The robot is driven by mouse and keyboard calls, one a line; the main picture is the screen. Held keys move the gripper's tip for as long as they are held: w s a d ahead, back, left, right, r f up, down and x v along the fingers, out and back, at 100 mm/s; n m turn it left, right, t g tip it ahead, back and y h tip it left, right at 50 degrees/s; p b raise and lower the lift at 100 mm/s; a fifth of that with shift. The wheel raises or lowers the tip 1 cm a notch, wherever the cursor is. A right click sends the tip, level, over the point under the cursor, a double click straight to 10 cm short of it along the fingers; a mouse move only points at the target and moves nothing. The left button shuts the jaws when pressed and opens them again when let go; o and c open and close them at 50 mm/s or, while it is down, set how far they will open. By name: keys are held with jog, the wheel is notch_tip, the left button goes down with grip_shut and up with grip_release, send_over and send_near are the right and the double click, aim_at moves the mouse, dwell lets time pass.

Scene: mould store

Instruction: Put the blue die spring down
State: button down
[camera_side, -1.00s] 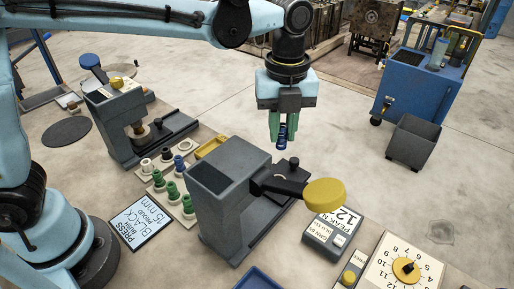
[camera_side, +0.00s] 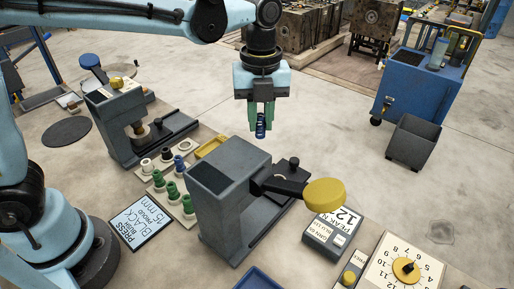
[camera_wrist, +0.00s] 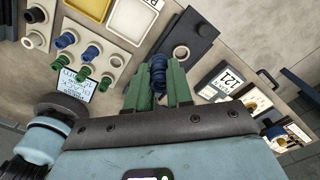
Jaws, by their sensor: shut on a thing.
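The blue die spring (camera_side: 260,125) is held upright between the green fingers of my gripper (camera_side: 261,112) in the side view. My gripper is shut on it and hangs in the air behind the grey press with the yellow-ended lever. The wrist view also shows the spring (camera_wrist: 159,72) between the fingers (camera_wrist: 158,88). The spring is clear of the bench. A spring rack (camera_side: 168,180) to the left carries green, black and blue pieces on pale seats.
The near grey press (camera_side: 222,195) has a yellow lever knob (camera_side: 325,193). A yellow tray (camera_side: 209,147) lies behind it and a blue tray (camera_side: 258,280) in front. Another press (camera_side: 120,118) stands at left. A readout box (camera_side: 332,229) and a dial panel (camera_side: 404,268) are at right.

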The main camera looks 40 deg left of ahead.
jog(key=shift+s+a+f, duration=0.15)
jog(key=shift+a+f, duration=0.85)
jog(key=shift+f, duration=1.1)
jog(key=shift+s+a+f, duration=0.15)
jog(key=shift+a+f, duration=0.8)
jog(key=shift+f, duration=1.15)
jog(key=shift+s+a+f, duration=0.15)
jog(key=shift+a+f, duration=0.85)
jog(key=shift+f, duration=1.1)
jog(key=shift+f, duration=0.15)
jog(key=c, duration=1)
grip_release()
